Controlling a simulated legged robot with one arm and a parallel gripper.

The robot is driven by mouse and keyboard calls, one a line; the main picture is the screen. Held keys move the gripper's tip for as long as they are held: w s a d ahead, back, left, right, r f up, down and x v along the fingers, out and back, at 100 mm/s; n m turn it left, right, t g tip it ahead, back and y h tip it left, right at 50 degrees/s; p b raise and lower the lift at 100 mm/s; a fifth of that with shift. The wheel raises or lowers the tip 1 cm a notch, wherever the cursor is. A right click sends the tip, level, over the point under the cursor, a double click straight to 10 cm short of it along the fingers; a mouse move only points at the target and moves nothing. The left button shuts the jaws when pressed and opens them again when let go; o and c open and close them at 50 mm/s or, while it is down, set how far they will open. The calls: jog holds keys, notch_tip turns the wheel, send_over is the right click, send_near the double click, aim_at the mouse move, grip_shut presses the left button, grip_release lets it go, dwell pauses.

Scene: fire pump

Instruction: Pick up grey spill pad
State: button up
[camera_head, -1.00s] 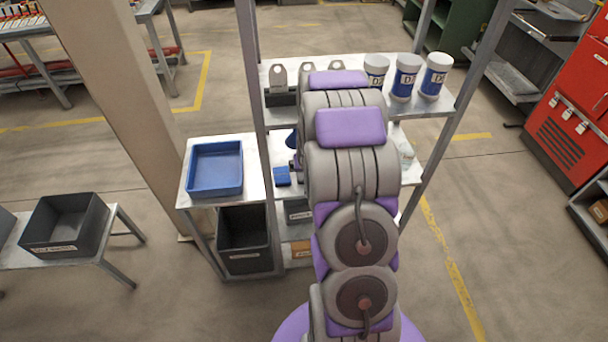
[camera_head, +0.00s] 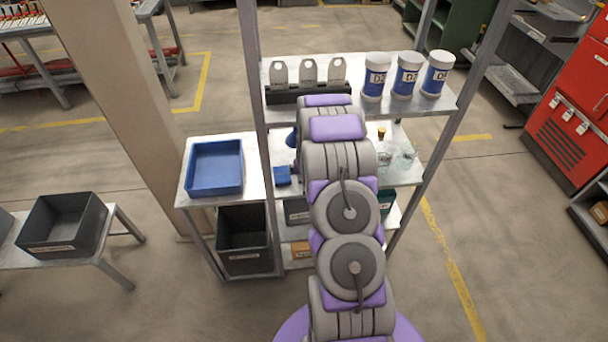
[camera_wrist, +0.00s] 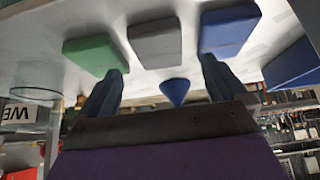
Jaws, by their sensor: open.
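The grey spill pad (camera_wrist: 157,42) lies on a pale shelf surface in the wrist view, between a green pad (camera_wrist: 95,53) and a blue pad (camera_wrist: 230,30). My gripper (camera_wrist: 162,66) is open and empty. Its two dark blue fingers are apart, with the grey pad showing between and beyond their tips. I cannot tell the exact gap to the pad. In the head view my arm hides the gripper and the grey pad; a blue pad (camera_head: 282,175) shows left of the arm.
A blue cone (camera_wrist: 175,91) is near the fingers. The upper shelf (camera_head: 420,106) carries grey tags (camera_head: 308,72) and white-and-blue jars (camera_head: 406,76), above the pads' level. Glassware (camera_head: 407,155) stands right of my arm; rack posts flank it.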

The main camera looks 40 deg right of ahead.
jog(key=x, duration=0.4)
jog(key=shift+s+d+r+b, duration=0.1)
jog(key=shift+s+d+b, duration=0.1)
jog(key=shift+b, duration=0.2)
jog(key=shift+w+a+f, duration=0.1)
jog(key=shift+w+f, duration=0.15)
jog(key=shift+f, duration=0.3)
jog(key=shift+w+a+f, duration=0.1)
jog(key=shift+w, duration=0.05)
jog(key=shift+d, duration=0.4)
jog(key=c, duration=0.6)
jog(key=shift+w+a, duration=0.1)
jog(key=shift+a, duration=0.1)
jog(key=c, duration=0.5)
